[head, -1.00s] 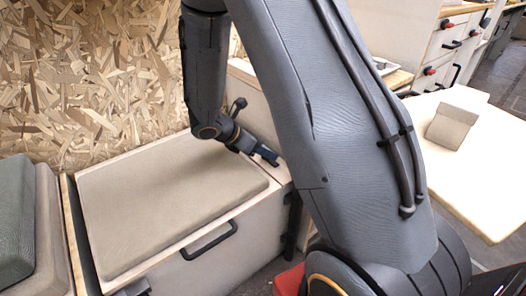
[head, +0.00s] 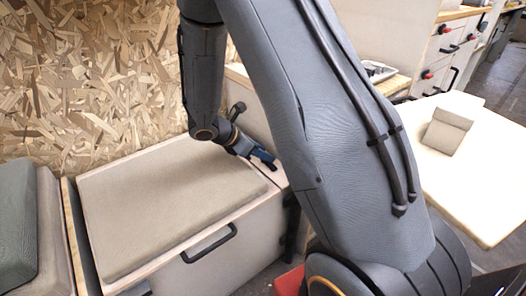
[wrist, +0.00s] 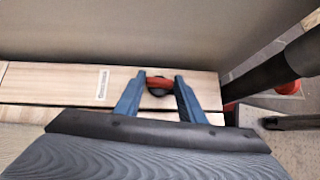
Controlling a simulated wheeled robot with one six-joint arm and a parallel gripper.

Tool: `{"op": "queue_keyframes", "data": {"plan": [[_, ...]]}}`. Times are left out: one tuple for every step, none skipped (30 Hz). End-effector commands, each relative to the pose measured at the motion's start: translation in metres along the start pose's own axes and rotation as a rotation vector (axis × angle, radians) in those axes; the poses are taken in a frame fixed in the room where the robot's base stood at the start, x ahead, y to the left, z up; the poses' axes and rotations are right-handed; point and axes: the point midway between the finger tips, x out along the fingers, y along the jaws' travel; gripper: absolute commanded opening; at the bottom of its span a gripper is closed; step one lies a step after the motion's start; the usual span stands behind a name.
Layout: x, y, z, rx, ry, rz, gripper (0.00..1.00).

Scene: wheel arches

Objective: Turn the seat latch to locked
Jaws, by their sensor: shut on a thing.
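The seat latch (wrist: 158,84) shows in the wrist view as a red-orange handle on a dark round base, set in the pale wooden strip of the seat box. My gripper (wrist: 160,88) has its two blue fingers on either side of the red handle, shut on it. The handle lies roughly crosswise between the fingers. In the head view my gripper (head: 262,160) is at the right back corner of the seat box (head: 205,262), beside the beige cushion (head: 170,200). The latch is hidden there by the fingers.
A black pull handle (head: 209,243) is on the box front. A chipboard wall (head: 90,80) stands behind. A pale table (head: 480,180) with a small beige cushion (head: 447,131) is at the right. A white label (wrist: 103,84) is left of the latch. A dark bar (wrist: 270,72) is right of it.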

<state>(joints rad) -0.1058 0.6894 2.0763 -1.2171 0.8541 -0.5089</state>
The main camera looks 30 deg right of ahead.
Motion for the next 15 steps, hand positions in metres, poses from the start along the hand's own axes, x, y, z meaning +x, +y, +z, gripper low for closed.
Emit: {"op": "queue_keyframes", "data": {"plan": [[-0.0013, 0.0001, 0.0013, 0.020, 0.000, -0.022, 0.14], [-0.0016, 0.0008, 0.0014, 0.035, 0.001, -0.035, 0.14], [-0.0014, 0.0008, 0.0013, 0.055, 0.001, -0.057, 0.14], [-0.0017, 0.0015, 0.0018, 0.073, 0.000, -0.073, 0.14], [-0.0014, 0.0016, 0.0015, 0.091, 0.001, -0.092, 0.14], [-0.0014, 0.0020, 0.0018, 0.116, 0.001, -0.117, 0.14], [-0.0013, 0.0027, 0.0019, 0.136, 0.001, -0.136, 0.14], [-0.0010, 0.0029, 0.0018, 0.155, 0.001, -0.156, 0.14], [-0.0009, 0.0034, 0.0021, 0.183, 0.001, -0.183, 0.14], [-0.0005, 0.0041, 0.0020, 0.203, 0.001, -0.203, 0.14], [-0.0005, 0.0043, 0.0022, 0.224, 0.001, -0.224, 0.14], [0.0000, 0.0048, 0.0018, 0.251, 0.001, -0.251, 0.14], [0.0000, 0.0053, 0.0020, 0.271, 0.001, -0.271, 0.14], [0.0002, 0.0061, 0.0019, 0.291, 0.001, -0.290, 0.14], [0.0007, 0.0062, 0.0019, 0.317, 0.001, -0.318, 0.14]]}}
